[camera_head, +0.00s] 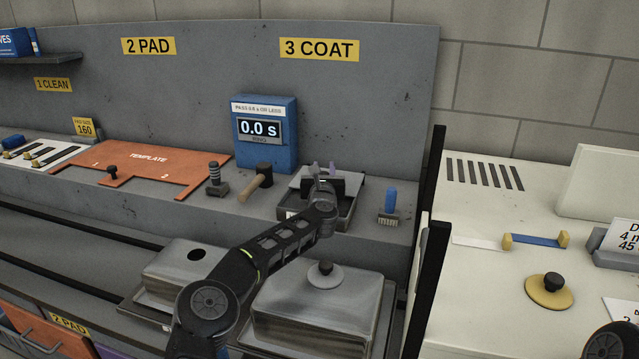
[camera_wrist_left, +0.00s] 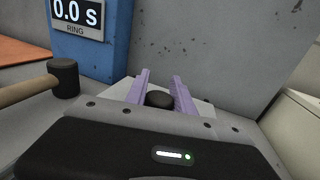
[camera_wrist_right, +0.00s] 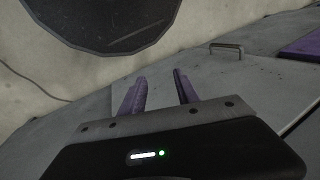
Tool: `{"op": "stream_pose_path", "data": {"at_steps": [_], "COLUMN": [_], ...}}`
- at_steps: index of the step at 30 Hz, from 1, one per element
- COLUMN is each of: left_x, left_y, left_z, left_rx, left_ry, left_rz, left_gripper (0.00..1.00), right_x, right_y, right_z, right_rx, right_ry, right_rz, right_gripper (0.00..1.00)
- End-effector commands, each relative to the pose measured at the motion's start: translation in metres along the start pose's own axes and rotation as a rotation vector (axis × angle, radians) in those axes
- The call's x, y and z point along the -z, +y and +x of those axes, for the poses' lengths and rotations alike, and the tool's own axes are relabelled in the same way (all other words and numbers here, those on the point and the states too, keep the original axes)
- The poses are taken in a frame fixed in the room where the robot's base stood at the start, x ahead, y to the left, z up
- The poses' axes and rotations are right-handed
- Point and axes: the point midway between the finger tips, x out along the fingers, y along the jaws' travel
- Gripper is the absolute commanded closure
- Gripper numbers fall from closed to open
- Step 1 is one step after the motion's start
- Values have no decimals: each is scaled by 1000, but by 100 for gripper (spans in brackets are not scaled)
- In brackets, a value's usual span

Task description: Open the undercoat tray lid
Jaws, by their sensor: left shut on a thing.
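The undercoat tray (camera_head: 346,222) is a dark, shallow box with a pale front label, standing on the grey ledge under the 3 COAT sign. Its light grey lid (camera_head: 300,181) shows behind my left gripper (camera_head: 325,172). The arm hides much of both. In the left wrist view the purple fingers of my left gripper (camera_wrist_left: 158,92) are on either side of the lid's round black knob (camera_wrist_left: 158,100), shut on it. I cannot tell whether the lid rests fully on the tray. My right gripper (camera_wrist_right: 160,92) is open and empty, away from the tray.
A blue timer (camera_head: 265,152) reading 0.0 s stands behind the tray. A blue-handled brush (camera_head: 389,207) stands right. A metal-lidded tub (camera_head: 325,305) is in front, and a black post (camera_head: 430,270) stands further right.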

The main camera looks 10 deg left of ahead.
Motion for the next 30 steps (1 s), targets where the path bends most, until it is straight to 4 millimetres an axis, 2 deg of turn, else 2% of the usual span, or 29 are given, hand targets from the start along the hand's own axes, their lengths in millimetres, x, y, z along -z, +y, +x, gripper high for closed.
{"op": "stream_pose_path", "data": {"at_steps": [8,20,21,28,30], "left_x": [0,-1,-1,-1,-1], "left_y": [-6,-6,-6,-6,-6], "left_z": [20,22,22,22,22], "left_rx": [0,2,2,1,1], "left_ry": [-3,-5,-5,-5,-5], "left_rz": [-1,3,3,2,2], "left_gripper": [100,100,67,48,48], "right_x": [0,0,0,0,0], "right_y": [2,2,2,2,2], "right_z": [4,4,4,4,4], "right_rx": [0,0,0,0,0], "right_ry": [1,1,1,1,1], "right_rz": [0,0,0,0,0], "right_gripper": [62,62,62,62,62]}}
